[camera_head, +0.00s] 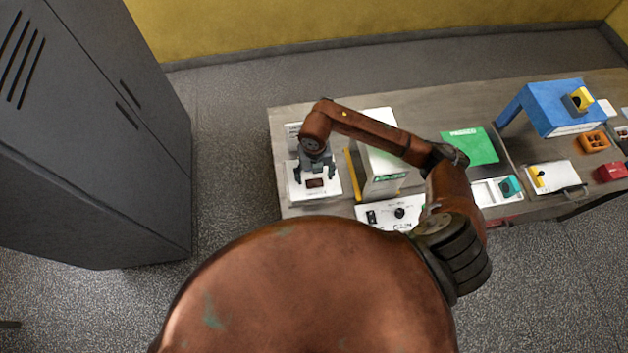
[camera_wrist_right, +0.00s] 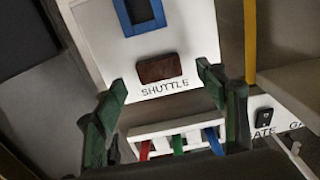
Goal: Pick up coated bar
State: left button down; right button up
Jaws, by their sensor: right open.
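The coated bar is a small dark brown block (camera_head: 315,183) lying on a white plate (camera_head: 330,192) at the left end of the table. In the right wrist view, the bar (camera_wrist_right: 160,68) lies flat above the printed word SHUTTLE on the white plate (camera_wrist_right: 193,38). My right gripper (camera_head: 314,173) is over the plate, pointing down at the bar. In the right wrist view, its two green fingers (camera_wrist_right: 161,82) are spread wide, with the bar between and beyond their tips; nothing is held. My left gripper is not in view.
A white box (camera_head: 378,165) with a yellow post (camera_head: 352,175) stands just right of the plate. A white knob panel (camera_head: 392,212) is in front. A green panel (camera_head: 468,147) and a blue machine (camera_head: 560,108) are farther right. A grey cabinet (camera_head: 95,140) stands left.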

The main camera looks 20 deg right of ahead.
aim_at(315, 182)
notch_tip(315, 182, down, 3)
jog(key=shift+f, duration=0.1)
jog(key=shift+c, duration=0.2)
jog(key=c, duration=0.9)
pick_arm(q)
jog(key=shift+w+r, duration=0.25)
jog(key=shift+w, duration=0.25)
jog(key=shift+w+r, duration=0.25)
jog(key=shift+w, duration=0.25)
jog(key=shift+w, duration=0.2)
